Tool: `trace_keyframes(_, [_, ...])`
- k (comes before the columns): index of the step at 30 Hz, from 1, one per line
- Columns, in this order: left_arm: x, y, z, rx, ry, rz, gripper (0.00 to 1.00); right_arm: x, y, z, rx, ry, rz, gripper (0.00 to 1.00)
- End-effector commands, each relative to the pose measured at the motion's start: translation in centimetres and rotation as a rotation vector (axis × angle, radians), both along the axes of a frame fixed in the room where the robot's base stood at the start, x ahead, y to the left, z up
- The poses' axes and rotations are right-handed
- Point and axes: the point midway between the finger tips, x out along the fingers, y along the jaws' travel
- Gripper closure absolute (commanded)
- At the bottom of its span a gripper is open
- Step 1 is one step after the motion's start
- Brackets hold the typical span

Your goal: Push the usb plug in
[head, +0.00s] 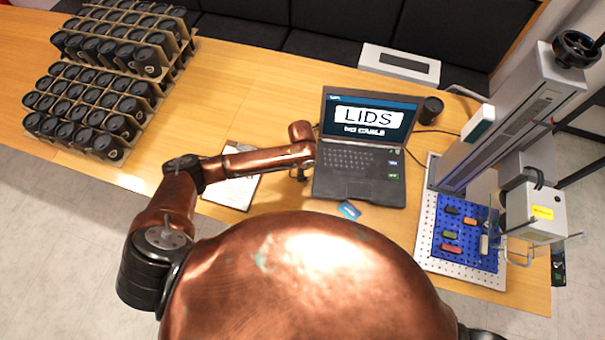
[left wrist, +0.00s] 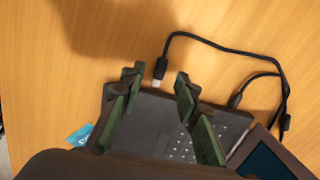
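The usb plug (left wrist: 159,70) has a light metal tip and a black cable (left wrist: 225,48). It lies on the wooden table beside the edge of the black laptop (left wrist: 150,112), with a gap between them. In the head view the open laptop (head: 350,188) shows "LIDS" and "NO CABLE" on its screen. My left gripper (left wrist: 157,77) is open and empty. Its fingertips appear on either side of the plug in the left wrist view; their height above it is unclear. In the head view it is at the laptop's left side (head: 302,174), partly hidden by the arm. My right gripper is not in view.
A small blue object (head: 348,209) lies in front of the laptop. A clipboard with paper (head: 232,190) lies left of it, under my left arm. A black cup (head: 430,110) stands behind right. The marker machine (head: 515,115) stands at right; racks of black cups (head: 95,105) fill the left.

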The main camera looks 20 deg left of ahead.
Motion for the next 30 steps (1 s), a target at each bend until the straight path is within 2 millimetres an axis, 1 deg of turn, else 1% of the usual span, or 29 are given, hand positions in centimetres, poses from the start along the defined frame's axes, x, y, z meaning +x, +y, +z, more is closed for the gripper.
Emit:
trace_keyframes(1, [-0.1, 0.0, -0.9, 0.001, 0.001, 0.001, 0.7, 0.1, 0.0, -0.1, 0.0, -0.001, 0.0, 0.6])
trace_keyframes(3, [0.0, 0.0, -1.8, 0.0, 0.0, -0.001, 0.7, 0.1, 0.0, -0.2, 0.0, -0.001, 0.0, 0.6])
trace_keyframes(7, [0.0, 0.0, -3.1, 0.0, -0.001, -0.001, 0.7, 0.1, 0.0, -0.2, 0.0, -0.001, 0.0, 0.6])
trace_keyframes(11, [0.1, -0.1, -3.6, 0.0, -0.001, -0.002, 0.7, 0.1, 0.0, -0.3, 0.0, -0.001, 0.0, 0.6])
trace_keyframes(18, [0.1, -0.2, -3.6, 0.0, -0.002, -0.004, 0.7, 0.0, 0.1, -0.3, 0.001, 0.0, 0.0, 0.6])
trace_keyframes(30, [0.1, -0.2, -3.6, 0.0, -0.002, -0.005, 0.98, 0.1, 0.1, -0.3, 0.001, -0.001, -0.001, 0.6])
